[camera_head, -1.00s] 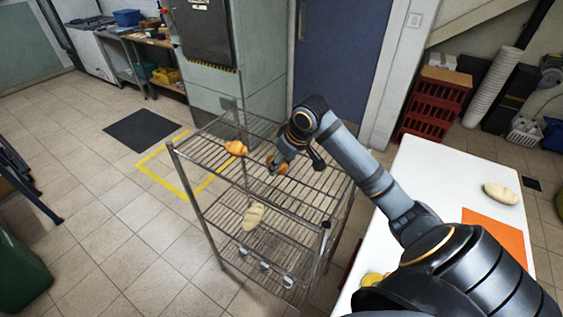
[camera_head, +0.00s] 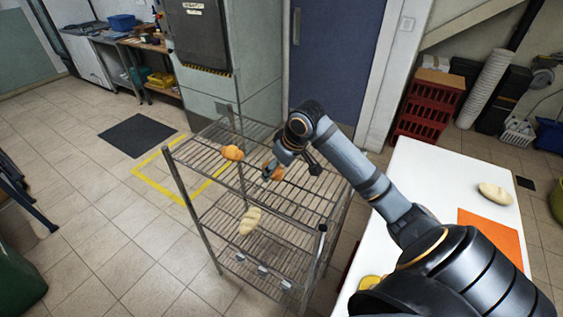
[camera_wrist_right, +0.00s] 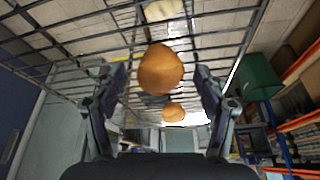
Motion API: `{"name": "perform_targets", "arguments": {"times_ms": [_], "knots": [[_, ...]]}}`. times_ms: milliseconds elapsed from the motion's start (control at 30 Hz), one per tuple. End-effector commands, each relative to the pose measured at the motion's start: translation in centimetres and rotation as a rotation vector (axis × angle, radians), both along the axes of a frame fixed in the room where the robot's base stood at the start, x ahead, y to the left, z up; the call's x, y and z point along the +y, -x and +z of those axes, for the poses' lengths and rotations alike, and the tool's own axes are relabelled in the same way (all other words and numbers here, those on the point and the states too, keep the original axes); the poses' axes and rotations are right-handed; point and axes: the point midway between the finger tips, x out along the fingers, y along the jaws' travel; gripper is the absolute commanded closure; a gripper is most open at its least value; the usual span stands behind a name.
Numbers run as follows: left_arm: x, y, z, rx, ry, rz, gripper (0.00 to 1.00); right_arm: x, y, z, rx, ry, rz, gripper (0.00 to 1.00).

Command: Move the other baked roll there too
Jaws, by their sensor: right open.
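My right gripper (camera_head: 274,172) is open at the top shelf of the wire rack (camera_head: 208,160). A brown baked roll (camera_head: 278,174) lies at its fingers. In the right wrist view this roll (camera_wrist_right: 161,70) shows between the two spread fingers, with gaps on both sides. A second baked roll (camera_head: 232,152) rests on the same shelf, to the left; it also shows in the wrist view (camera_wrist_right: 175,112). A pale roll (camera_head: 250,221) lies lower, on a shelf below. My left gripper is out of view.
A white table (camera_head: 425,185) at the right carries another pale roll (camera_head: 495,194), an orange mat (camera_head: 490,232) and a yellow item (camera_head: 371,284) partly behind my right arm. Red crates (camera_head: 424,115) stand behind.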

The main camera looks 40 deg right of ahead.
Motion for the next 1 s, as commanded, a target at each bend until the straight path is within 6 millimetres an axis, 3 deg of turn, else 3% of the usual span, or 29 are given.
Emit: {"name": "perform_targets", "arguments": {"times_ms": [300,500,1000], "knots": [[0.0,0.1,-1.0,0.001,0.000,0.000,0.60,-0.9,2.6,6.6,-0.005,0.011,-0.001,0.27],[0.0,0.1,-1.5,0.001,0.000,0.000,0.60,-1.0,3.9,9.7,-0.003,0.005,0.000,0.27],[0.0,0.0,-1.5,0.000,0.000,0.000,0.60,-1.0,4.4,10.7,0.000,0.001,0.001,0.27]]}}
